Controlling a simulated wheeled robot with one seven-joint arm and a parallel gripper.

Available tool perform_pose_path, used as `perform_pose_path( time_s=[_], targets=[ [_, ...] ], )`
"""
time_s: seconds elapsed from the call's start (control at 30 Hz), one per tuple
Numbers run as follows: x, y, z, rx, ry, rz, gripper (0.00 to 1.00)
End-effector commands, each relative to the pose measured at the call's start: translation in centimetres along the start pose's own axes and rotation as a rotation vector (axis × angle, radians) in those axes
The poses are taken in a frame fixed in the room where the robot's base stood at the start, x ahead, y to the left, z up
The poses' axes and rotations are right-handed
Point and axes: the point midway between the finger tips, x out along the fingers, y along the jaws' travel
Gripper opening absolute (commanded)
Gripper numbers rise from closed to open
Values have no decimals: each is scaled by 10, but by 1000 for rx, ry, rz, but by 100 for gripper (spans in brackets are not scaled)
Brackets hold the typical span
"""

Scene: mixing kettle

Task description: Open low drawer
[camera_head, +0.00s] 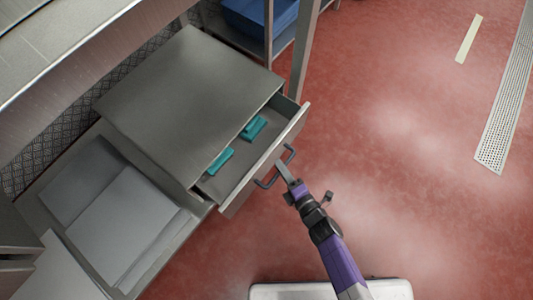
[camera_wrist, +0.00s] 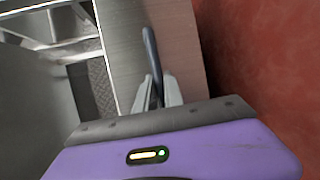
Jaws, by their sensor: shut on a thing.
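The drawer (camera_head: 262,162) of a grey metal cabinet is partly pulled out in the head view. Two teal objects (camera_head: 254,127) lie inside it. A dark bar handle (camera_head: 268,183) is on its front. My gripper (camera_head: 284,171) is at the handle, coming from the lower right. In the wrist view, the drawer front (camera_wrist: 150,45) fills the middle, and the handle (camera_wrist: 151,55) runs down between the fingers of my gripper (camera_wrist: 157,92). The gripper is shut on the handle. The far end of the drawer is hidden under the cabinet top.
The cabinet top (camera_head: 190,90) is bare. A lower metal surface with grey panels (camera_head: 120,225) is at the left. A shelf post (camera_head: 303,55) and a blue bin (camera_head: 258,15) stand behind. The red floor (camera_head: 420,160) at the right is open, with a drain grate (camera_head: 507,100).

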Motion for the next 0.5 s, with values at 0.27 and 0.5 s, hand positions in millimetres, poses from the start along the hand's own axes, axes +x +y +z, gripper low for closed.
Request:
perform_pose_path(
  time_s=[0.27, 0.5],
  targets=[
    [-72, -17, 29, 0, -1, -3, 0],
    [-121, -30, 49, 0, 1, -3, 0]
  ],
)
